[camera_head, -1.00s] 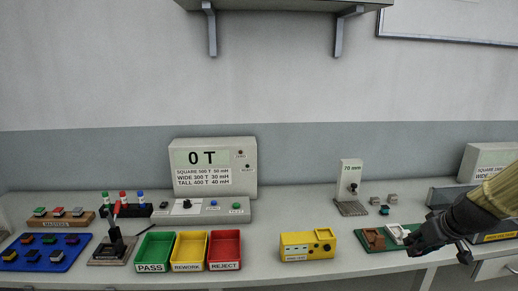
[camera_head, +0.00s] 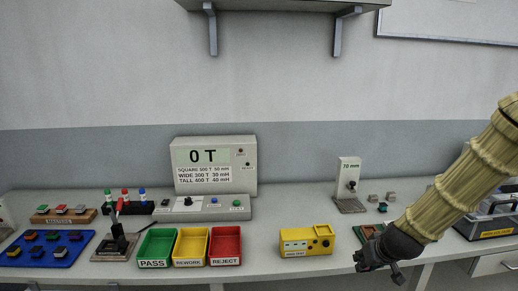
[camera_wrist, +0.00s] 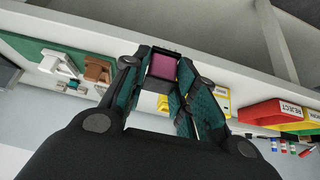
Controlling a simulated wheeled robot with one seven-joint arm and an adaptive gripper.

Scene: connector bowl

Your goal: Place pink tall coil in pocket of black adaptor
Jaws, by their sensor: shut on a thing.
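My gripper (camera_head: 372,264) is at the front edge of the bench, to the right of the yellow box. In the wrist view my gripper (camera_wrist: 163,82) is shut on the pink coil (camera_wrist: 163,67), whose magenta face shows between the dark fingers with a black border around it. The coil cannot be made out in the head view. I cannot pick out a black adaptor with certainty. A brown adaptor (camera_wrist: 98,70) and a white adaptor (camera_wrist: 62,65) sit on a green board (camera_wrist: 30,48), apart from my gripper.
The yellow box (camera_head: 307,241) stands left of my gripper. Green (camera_head: 156,246), yellow (camera_head: 190,246) and red (camera_head: 225,245) trays lie farther left, near a black lever fixture (camera_head: 117,240). A gauge stand (camera_head: 349,185) is behind. Bare bench lies between trays and yellow box.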

